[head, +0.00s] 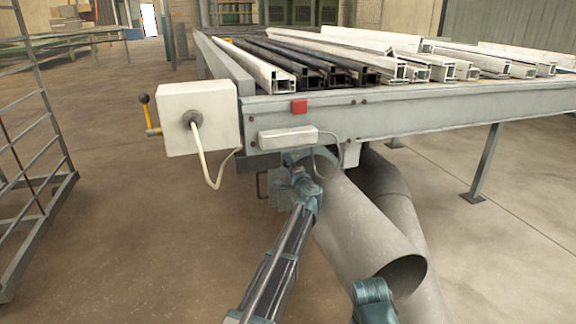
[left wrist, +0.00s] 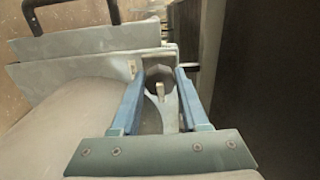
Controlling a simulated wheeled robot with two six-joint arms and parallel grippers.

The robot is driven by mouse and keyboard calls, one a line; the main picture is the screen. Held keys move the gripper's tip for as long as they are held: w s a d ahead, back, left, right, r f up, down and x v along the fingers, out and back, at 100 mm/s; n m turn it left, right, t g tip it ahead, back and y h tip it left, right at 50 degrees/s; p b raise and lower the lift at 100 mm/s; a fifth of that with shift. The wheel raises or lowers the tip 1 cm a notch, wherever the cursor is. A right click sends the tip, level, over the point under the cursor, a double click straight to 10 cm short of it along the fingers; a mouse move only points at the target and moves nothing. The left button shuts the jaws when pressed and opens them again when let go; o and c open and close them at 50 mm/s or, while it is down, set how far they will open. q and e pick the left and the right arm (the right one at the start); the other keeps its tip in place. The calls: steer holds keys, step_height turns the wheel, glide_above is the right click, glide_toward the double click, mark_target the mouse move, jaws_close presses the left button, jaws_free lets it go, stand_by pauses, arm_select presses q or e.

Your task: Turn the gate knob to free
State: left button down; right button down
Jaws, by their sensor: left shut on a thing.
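My left gripper (head: 300,183) reaches in under the front of the profile bench, near the upper end of a large grey duct (head: 370,235). In the left wrist view its two blue fingers (left wrist: 160,75) are closed on the sides of the grey gate knob (left wrist: 160,76). A small pale peg shows on the knob between the fingers. The grey gate plates (left wrist: 90,62) with a black handle (left wrist: 72,20) are just beyond, to the left. In the head view the knob is hidden by the gripper. I cannot read the knob's setting.
The bench frame (head: 420,115) runs above the gripper, with white and dark profiles on top. A white box (head: 198,118) with a lever and a hanging cable is at its left corner. A rack (head: 30,190) stands far left. The floor between is clear.

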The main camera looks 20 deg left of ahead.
arm_select(q)
steer(key=shift+c, duration=2.3)
jaws_free()
steer(key=v, duration=1.4)
